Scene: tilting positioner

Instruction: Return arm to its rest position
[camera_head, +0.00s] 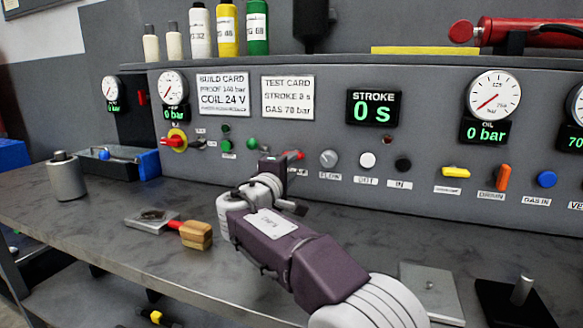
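My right arm reaches in from the lower right over the bench, with purple and white links. Its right gripper (278,168) is close in front of the control panel (330,135), near a small red control (296,155) and left of the grey flow knob (328,158). The fingers are small and partly hidden by my own wrist, so I cannot tell whether they are open or shut, or whether they touch the panel. My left gripper is not in view.
A wooden-handled brush (190,232) lies on the bench (90,220) left of my arm. A grey cylinder (66,177) and a blue-ended tray (118,163) stand farther left. A metal plate (432,290) and a black block with a pin (515,303) sit at right.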

